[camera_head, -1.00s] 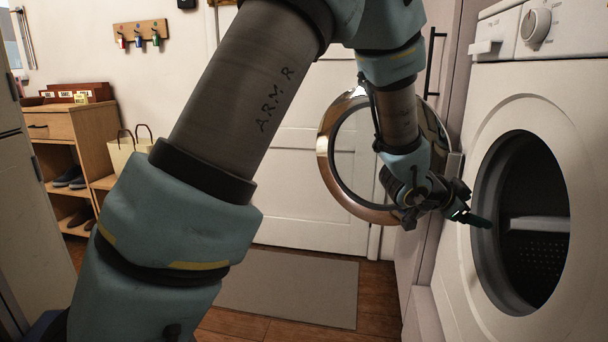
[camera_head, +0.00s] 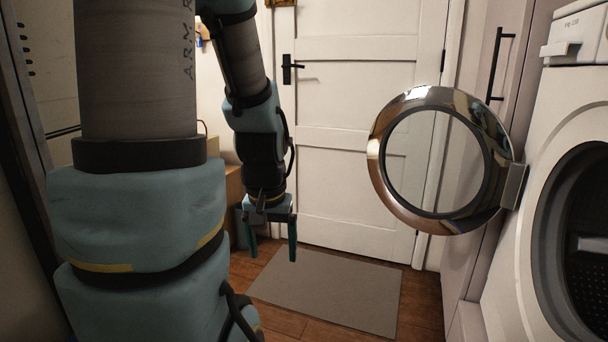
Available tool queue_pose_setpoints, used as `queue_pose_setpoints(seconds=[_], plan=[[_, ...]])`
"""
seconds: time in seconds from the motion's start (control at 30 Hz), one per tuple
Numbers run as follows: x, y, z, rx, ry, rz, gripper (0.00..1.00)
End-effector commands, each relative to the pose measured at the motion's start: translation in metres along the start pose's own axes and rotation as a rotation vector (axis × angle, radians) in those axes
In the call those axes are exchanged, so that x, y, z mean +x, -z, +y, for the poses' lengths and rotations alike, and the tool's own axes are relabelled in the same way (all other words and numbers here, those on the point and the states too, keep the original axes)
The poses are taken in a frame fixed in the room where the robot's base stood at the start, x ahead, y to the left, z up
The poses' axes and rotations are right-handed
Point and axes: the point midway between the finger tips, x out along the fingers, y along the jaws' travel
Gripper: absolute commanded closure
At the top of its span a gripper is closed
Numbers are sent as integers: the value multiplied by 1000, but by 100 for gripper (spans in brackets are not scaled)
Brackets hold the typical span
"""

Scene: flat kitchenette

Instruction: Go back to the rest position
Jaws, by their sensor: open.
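My gripper (camera_head: 272,250) points down in the middle left of the view, in front of the white door. Its two dark green fingers are spread apart, with nothing between them. My arm is folded, with the forearm hanging down beside the thick upper link on the left. The gripper is well to the left of the washing machine (camera_head: 530,240) and clear of its round door.
The washing machine's round chrome-rimmed door (camera_head: 388,205) stands open, swung out to the left. A grey mat (camera_head: 330,290) lies on the wooden floor (camera_head: 425,300). A white panelled door (camera_head: 345,130) closes the back. A tall cabinet (camera_head: 45,90) stands close at the left.

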Motion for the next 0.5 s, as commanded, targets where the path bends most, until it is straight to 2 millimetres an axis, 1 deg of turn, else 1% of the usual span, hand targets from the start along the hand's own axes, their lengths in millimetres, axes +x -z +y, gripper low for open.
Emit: queue_pose_setpoints(seconds=[0.03,0.1,0.23,0.37,0.47,0.5], plan=[[-3,-13,-8,-53,-3,-32,16],[-22,-7,-5,-38,-3,-27,16],[-43,-3,-5,-35,-3,-26,16],[-68,2,-5,-34,-3,-25,16],[-92,6,-5,-33,-3,-25,16],[-104,8,-5,-33,-3,-24,16]])
